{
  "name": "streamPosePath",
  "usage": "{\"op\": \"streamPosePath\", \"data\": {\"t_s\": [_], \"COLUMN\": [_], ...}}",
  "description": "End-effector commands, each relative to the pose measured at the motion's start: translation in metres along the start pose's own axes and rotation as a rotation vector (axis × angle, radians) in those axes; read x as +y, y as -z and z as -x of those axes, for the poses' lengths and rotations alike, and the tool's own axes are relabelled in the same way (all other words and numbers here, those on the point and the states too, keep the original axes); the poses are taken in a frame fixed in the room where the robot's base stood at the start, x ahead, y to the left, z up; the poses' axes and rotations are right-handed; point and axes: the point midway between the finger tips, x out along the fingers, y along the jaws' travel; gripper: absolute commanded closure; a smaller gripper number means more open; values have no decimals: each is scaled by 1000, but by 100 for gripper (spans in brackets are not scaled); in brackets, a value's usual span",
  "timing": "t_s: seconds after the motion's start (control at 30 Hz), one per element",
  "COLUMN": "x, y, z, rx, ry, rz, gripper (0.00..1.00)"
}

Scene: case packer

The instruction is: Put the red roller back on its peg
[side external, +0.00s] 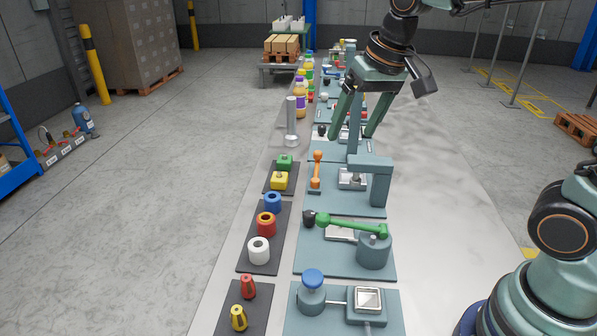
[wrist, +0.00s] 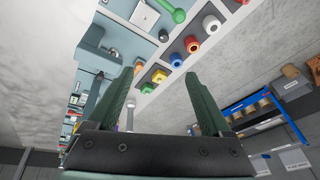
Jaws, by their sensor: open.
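The red roller (side external: 266,225) is a short, hollow orange-red cylinder standing on a dark rectangular board (side external: 282,235) at the left of the bench. A blue roller (side external: 272,202) stands behind it and a white roller (side external: 258,250) in front. The red roller also shows in the wrist view (wrist: 192,45), between the white and blue ones. I cannot tell whether a peg is inside it. My gripper (side external: 351,136) is open and empty, fingers pointing down, well behind and above the rollers. Its fingers also show in the wrist view (wrist: 164,72).
A green lever fixture (side external: 345,225) stands right of the rollers. A yellow block (side external: 279,181) and green block (side external: 285,161) stand behind them. Red and yellow cones (side external: 248,286) and a blue-knobbed fixture (side external: 312,285) are nearest. A grey post (side external: 291,120) rises farther back.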

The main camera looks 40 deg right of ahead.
Motion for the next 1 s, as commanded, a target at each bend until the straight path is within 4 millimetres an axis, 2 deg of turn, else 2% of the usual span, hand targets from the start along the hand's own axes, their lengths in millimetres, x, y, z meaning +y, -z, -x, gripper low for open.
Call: {"op": "streamPosePath", "data": {"t_s": [0.07, 0.2, 0.4, 1.0], "x": [15, 34, 49, 52], "y": [-17, -43, -65, -69], "z": [8, 10, 7, 5], "rx": [45, 105, 157, 165], "ry": [6, 4, -5, -8], "rz": [57, 157, 245, 265], "gripper": [17, 17, 17, 17]}}
